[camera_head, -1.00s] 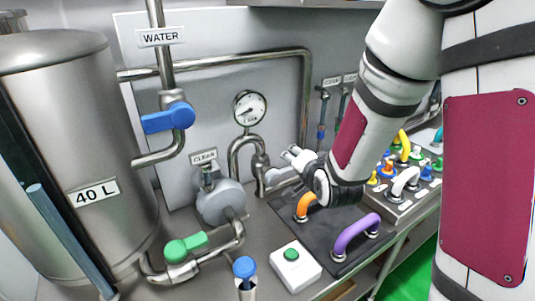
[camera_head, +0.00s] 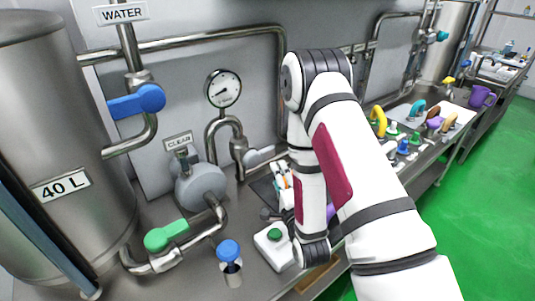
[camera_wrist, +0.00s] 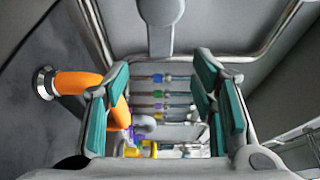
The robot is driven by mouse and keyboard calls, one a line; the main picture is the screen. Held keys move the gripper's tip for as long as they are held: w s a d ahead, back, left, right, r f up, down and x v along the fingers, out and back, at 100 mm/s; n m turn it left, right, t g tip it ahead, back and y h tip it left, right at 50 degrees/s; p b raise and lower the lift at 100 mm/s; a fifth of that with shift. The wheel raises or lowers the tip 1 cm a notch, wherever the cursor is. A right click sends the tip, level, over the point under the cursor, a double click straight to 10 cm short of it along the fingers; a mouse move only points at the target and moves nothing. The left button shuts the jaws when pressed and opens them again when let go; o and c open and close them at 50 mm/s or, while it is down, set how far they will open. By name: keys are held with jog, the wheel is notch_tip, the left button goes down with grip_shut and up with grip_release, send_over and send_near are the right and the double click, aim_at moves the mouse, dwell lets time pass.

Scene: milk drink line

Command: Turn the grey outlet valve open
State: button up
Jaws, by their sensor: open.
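The grey outlet valve lever (camera_head: 265,155) sticks out to the right from the steel pipe below the gauge. In the wrist view a grey lever (camera_wrist: 156,28), apparently the same one, hangs at top centre, just beyond my fingers and not between them. My gripper (camera_head: 281,182) is low beside the lever, partly hidden by my arm. In the wrist view my gripper (camera_wrist: 162,75) is open, with its green pads apart and nothing held. I cannot tell whether any finger touches the lever.
An orange handle (camera_wrist: 75,83) stands close beside my left finger in the wrist view. The gauge (camera_head: 223,88), the grey pump (camera_head: 200,186), a green valve (camera_head: 166,234), a blue valve (camera_head: 137,101) and a button box (camera_head: 274,245) stand left of my arm. Coloured handles (camera_head: 380,120) lie right.

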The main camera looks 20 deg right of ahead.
aim_at(268, 155)
jog(key=w, duration=1.2)
jog(key=shift+w+d, duration=0.15)
jog(key=shift+d, duration=0.05)
grip_shut()
